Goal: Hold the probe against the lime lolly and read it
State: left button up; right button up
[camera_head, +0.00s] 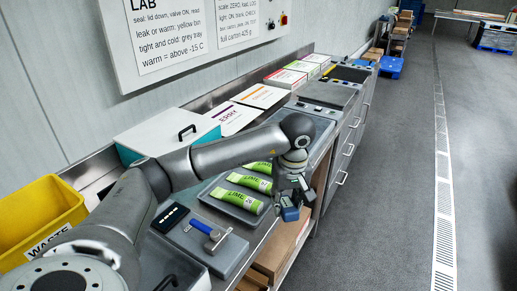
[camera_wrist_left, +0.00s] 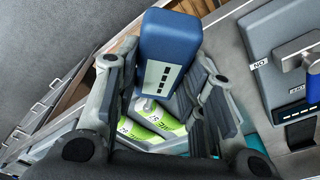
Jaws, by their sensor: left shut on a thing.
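My left gripper (camera_head: 292,203) is shut on the probe, a blue handheld block (camera_head: 290,214) that hangs by the right edge of the grey tray (camera_head: 216,203). Three green and white lime lollies (camera_head: 238,200) lie side by side in the tray; the farthest is partly behind my arm. Two lime lollies (camera_wrist_left: 165,121) show below the probe in the wrist view. I cannot tell whether the probe touches one. My right gripper is not in view.
A grey unit with a blue-handled valve (camera_head: 203,227) stands in front of the tray, beside a black display (camera_head: 172,216). A yellow waste bin (camera_head: 35,215) and a white-lidded teal box (camera_head: 165,133) are on the left. Cartons (camera_head: 262,96) line the back.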

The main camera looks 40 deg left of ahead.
pick_arm(q)
jog(key=a+r+n+p, duration=0.1)
jog(key=w+a+r+n+p, duration=0.1)
jog(key=a+r+n+p, duration=0.1)
jog(key=shift+w+a+n+g+h, duration=0.2)
jog(key=shift+n+g+h, duration=0.1)
jog(key=shift+g+h, duration=0.1)
jog(key=a+r+n+h+p, duration=0.2)
jog(key=a+r+n+p, duration=0.1)
jog(key=a+n+p, duration=0.25)
jog(key=shift+n, duration=0.25)
jog(key=shift+w+a+f+b, duration=0.1)
jog(key=shift+a+f+b, duration=0.15)
jog(key=shift+f+b, duration=0.95)
jog(key=shift+w+a+f+b, duration=0.15)
jog(key=shift+f+b, duration=0.4)
jog(key=shift+f, duration=1.25)
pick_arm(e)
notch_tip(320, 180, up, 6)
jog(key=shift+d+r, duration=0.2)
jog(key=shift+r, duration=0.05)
pick_arm(q)
jog(key=shift+s, duration=0.1)
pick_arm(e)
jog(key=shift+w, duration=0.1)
